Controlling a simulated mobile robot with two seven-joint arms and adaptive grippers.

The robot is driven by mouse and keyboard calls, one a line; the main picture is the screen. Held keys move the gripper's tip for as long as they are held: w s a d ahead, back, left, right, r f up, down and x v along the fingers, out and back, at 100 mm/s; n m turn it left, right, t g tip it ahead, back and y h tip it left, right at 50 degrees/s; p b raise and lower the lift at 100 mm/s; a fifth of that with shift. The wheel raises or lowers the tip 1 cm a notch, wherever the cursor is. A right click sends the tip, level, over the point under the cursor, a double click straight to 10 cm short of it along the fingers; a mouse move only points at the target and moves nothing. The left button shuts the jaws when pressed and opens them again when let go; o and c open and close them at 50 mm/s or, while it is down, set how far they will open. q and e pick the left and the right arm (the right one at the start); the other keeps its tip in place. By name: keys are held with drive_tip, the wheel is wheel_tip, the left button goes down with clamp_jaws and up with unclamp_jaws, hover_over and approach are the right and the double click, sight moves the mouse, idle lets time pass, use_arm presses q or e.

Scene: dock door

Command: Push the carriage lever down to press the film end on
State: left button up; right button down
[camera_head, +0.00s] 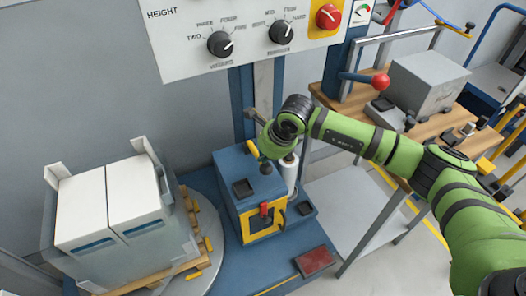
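The blue carriage (231,188) stands at the foot of the mast, with a white film roll (291,172) at its right side. A red-tipped lever (264,211) sits in a yellow frame on its front. A small yellow part with a dark end (253,149) shows above the carriage top; I cannot tell whether it is a handle. My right arm reaches in from the right. My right gripper (269,148) points down above the carriage, beside the roll's top, mostly hidden by its wrist. Its fingers are not clear, nor is any contact. The film end cannot be made out. My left gripper is out of view.
A wrapped load of white boxes (107,205) stands on a pallet on the round turntable at left. A control panel (185,50) with knobs and a red button hangs above. A wooden bench (440,122) with a grey box and a red-balled handle (380,82) stands at right.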

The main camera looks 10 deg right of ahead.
drive_tip(key=shift+w+a+r+p, duration=0.1)
drive_tip(key=shift+w+r+p, duration=0.15)
drive_tip(key=shift+r, duration=0.5)
drive_tip(key=shift+w+r+p, duration=0.1)
drive_tip(key=shift+w+r, duration=0.3)
drive_tip(key=shift+r, duration=0.3)
drive_tip(key=shift+w+a+r+p, duration=0.1)
drive_tip(key=shift+w+r+p, duration=0.15)
drive_tip(key=shift+r, duration=0.5)
drive_tip(key=shift+w+r, duration=0.1)
drive_tip(key=r, duration=0.1)
drive_tip(key=w+r, duration=0.1)
drive_tip(key=r, duration=0.1)
drive_tip(key=r+p, duration=0.1)
drive_tip(key=shift+w+a+r, duration=0.15)
drive_tip(key=shift+w+r, duration=0.05)
drive_tip(key=shift+w, duration=0.2)
